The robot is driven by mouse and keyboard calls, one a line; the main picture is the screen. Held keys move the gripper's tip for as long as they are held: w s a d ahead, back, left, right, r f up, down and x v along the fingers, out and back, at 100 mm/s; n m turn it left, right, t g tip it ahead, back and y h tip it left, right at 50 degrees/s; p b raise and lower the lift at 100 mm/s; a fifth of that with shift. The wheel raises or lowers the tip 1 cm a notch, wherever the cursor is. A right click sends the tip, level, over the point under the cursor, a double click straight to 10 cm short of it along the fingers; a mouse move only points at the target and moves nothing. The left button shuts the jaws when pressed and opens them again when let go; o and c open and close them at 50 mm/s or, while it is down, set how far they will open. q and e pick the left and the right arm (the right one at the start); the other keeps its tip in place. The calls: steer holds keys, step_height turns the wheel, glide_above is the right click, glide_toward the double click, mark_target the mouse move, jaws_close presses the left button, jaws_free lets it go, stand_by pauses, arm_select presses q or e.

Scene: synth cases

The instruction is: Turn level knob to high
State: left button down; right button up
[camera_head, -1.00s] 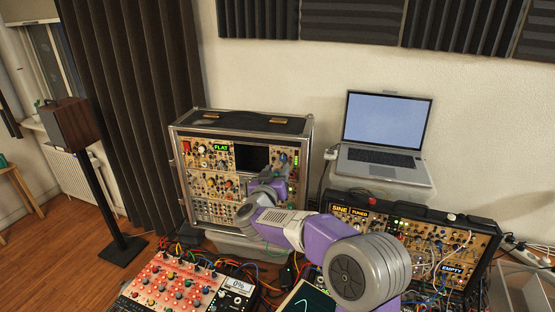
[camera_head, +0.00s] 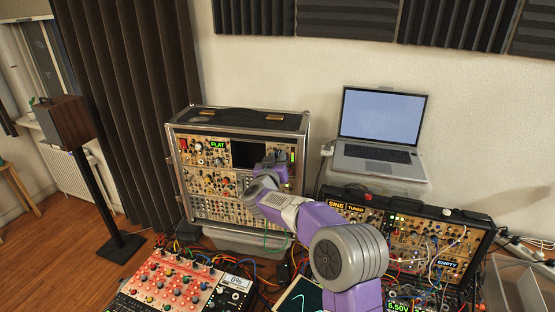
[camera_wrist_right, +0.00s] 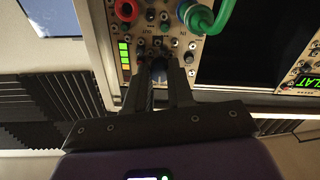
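The upright synth case (camera_head: 222,127) stands against the wall in the head view, with a FLAT display and a dark screen. My right gripper (camera_wrist_right: 157,62) is at the upper right of its panel, beside a green and yellow level meter (camera_wrist_right: 124,52). In the right wrist view its two dark fingers stand on either side of a dark bluish knob (camera_wrist_right: 158,70). I cannot tell whether they touch it. The knob's pointer and any markings around it are hidden or too small to read. My left gripper is not in view.
A green cable (camera_wrist_right: 205,18) and a red knob (camera_wrist_right: 126,9) are close to the fingers. A dark screen (camera_wrist_right: 240,50) adjoins the module. A second synth case (camera_head: 430,225) with cables, a laptop (camera_head: 380,120) and a red-panelled synth (camera_head: 165,283) stand nearby.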

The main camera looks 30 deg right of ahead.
jaws_close()
steer(key=shift+m, duration=0.3)
steer(key=shift+m+y+b, duration=0.4)
steer(key=shift+m+b, duration=5.6)
steer(key=shift+m, duration=6.8)
steer(key=shift+r, duration=0.1)
